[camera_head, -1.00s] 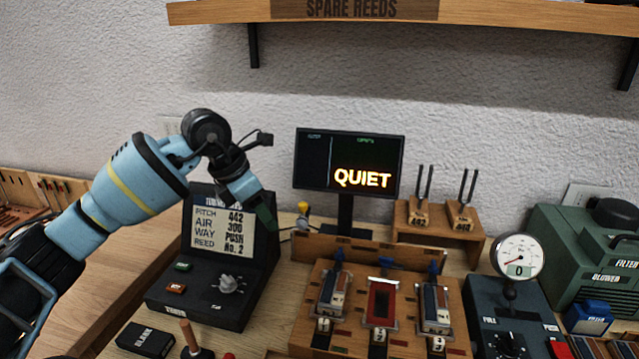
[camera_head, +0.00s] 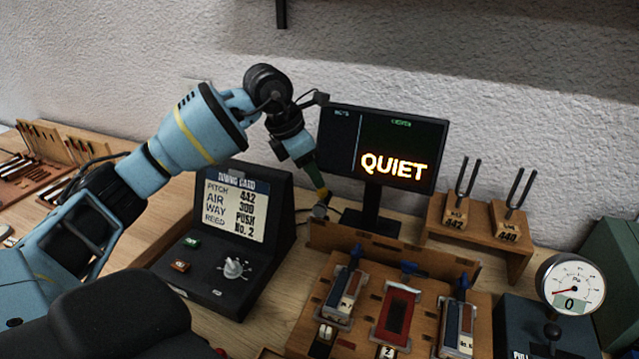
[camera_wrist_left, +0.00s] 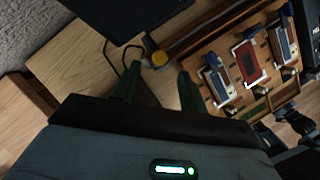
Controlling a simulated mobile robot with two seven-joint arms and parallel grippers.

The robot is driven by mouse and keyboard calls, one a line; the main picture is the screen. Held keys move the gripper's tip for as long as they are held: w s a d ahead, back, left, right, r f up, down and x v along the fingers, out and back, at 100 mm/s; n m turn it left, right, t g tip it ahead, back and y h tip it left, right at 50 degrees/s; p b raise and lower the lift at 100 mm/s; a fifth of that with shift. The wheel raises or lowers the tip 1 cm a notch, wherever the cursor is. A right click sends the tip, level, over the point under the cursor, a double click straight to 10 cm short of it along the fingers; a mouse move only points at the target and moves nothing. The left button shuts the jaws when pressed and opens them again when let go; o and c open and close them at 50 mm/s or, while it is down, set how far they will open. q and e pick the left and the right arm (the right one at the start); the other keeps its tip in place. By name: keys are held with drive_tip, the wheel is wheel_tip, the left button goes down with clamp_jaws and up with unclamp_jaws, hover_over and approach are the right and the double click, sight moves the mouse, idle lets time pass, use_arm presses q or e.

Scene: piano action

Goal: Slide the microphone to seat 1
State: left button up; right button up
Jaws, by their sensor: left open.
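The microphone (camera_head: 320,211) is a small grey piece at the left end of the wooden reed board (camera_head: 408,257), below the monitor; its yellow end (camera_wrist_left: 158,60) and dark cable show in the left wrist view. My left gripper (camera_head: 319,193) points down at it with green fingers and partly hides it. In the left wrist view the open fingers (camera_wrist_left: 157,84) lie on either side of the yellow end; contact cannot be told. Seat 1 (camera_head: 343,296) is the leftmost reed place, with a blue-and-white reed; a red place marked 2 (camera_head: 397,313) is beside it.
A black monitor (camera_head: 385,148) reading QUIET stands behind the board. A dark tuning console (camera_head: 230,235) is left of it. Tuning forks (camera_head: 483,215) on a wooden stand and a pressure gauge (camera_head: 572,284) are at right. Dark parts at the wrist view's lower right are unclear.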

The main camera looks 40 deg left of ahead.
use_arm(q)
hover_over(323, 207)
drive_tip(key=a, duration=0.2)
drive_tip(key=shift+s+x, duration=0.2)
drive_tip(key=shift+x, duration=0.85)
drive_tip(key=shift+s+x, duration=0.2)
drive_tip(key=shift+x, duration=0.9)
drive_tip(key=shift+a+f, duration=0.15)
clamp_jaws()
